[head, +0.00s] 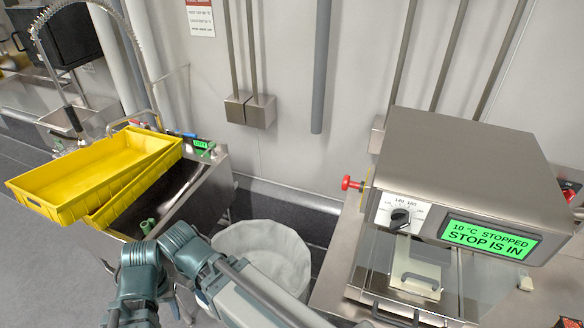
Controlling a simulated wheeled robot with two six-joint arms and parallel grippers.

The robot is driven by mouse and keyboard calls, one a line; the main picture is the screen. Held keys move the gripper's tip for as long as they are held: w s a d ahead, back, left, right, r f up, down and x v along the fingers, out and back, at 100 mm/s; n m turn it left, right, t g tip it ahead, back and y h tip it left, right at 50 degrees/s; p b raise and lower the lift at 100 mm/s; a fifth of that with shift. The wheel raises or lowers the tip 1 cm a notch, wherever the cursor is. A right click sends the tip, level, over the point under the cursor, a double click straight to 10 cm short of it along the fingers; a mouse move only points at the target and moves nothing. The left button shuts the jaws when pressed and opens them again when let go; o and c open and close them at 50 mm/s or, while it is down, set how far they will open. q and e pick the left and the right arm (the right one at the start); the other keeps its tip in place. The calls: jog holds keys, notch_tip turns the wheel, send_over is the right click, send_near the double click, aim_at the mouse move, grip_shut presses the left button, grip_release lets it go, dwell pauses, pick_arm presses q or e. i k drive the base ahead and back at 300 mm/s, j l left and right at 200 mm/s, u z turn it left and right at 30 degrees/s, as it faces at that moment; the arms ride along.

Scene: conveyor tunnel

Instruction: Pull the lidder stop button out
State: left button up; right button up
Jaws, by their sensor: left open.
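The lidder (470,160) is a steel box on the counter at the right. Its green screen (490,238) reads "10 °C STOPPED" and "STOP IS IN". A red stop button (348,183) sticks out from its left side, with a yellow plate behind it. My left arm (240,290) comes in at the lower left, bends over by the sink and runs down to the right, below and left of the button. My left gripper is apart from the button and open; its fingertips are hard to make out. My right gripper is not in view.
A dial (400,217) sits left of the screen. Another red knob (569,196) shows at the right edge. Yellow crates (55,208) rest over the sink at the left. A white bin (265,245) stands between sink and counter. The space left of the button is clear.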

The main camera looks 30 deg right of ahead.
aim_at(347, 184)
jog(key=i+j, duration=0.6)
jog(key=j+z, duration=0.1)
jog(key=z, duration=2.2)
